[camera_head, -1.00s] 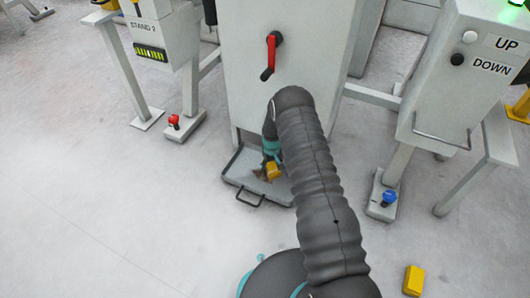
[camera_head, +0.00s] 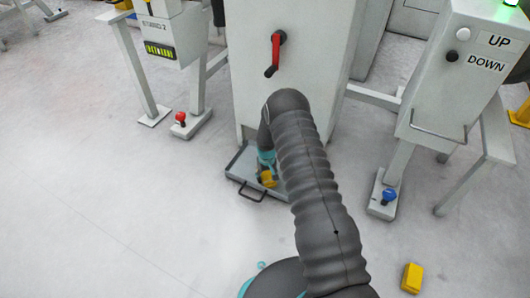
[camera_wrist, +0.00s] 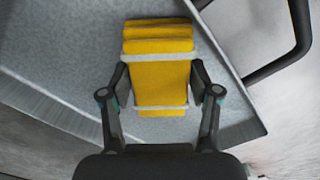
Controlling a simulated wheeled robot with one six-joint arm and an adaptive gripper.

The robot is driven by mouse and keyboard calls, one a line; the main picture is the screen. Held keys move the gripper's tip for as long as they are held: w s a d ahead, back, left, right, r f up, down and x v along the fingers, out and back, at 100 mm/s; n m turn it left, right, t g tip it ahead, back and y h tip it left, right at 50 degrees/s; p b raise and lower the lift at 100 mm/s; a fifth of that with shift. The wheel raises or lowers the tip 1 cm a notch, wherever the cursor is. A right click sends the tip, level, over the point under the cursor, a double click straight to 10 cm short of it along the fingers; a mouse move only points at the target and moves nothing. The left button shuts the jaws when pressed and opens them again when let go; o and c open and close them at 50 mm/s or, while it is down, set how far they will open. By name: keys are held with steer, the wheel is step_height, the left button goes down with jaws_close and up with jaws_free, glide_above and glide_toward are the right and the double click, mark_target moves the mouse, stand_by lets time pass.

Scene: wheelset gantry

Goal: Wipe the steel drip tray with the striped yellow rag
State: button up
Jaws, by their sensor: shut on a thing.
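The striped yellow rag (camera_wrist: 158,70) is a folded yellow pad with pale stripes. My gripper (camera_wrist: 160,95) is shut on it, one finger on each side. The steel drip tray (camera_head: 243,163) lies on the floor at the foot of the grey cabinet, with a dark handle at its front. In the wrist view the tray's grey floor (camera_wrist: 75,40) lies beneath the rag. In the head view the rag (camera_head: 268,179) is over the tray's front part, and my arm hides the tray's right side. I cannot tell whether the rag touches the tray.
The cabinet (camera_head: 250,95) with a red lever (camera_head: 275,55) stands right behind the tray. Stands with a red knob (camera_head: 181,118) and a blue knob (camera_head: 389,196) flank it. A yellow block (camera_head: 412,278) lies on the floor at right. The floor at left is clear.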

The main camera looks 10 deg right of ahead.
step_height(320, 180, up, 4)
steer(key=shift+w+d+f+p, duration=0.1)
steer(key=shift+d+f+p, duration=0.1)
steer(key=shift+p, duration=0.25)
steer(key=shift+a+r+p, duration=0.1)
steer(key=shift+r+p, duration=0.65)
steer(key=shift+r, duration=1.25)
steer(key=shift+f, duration=0.1)
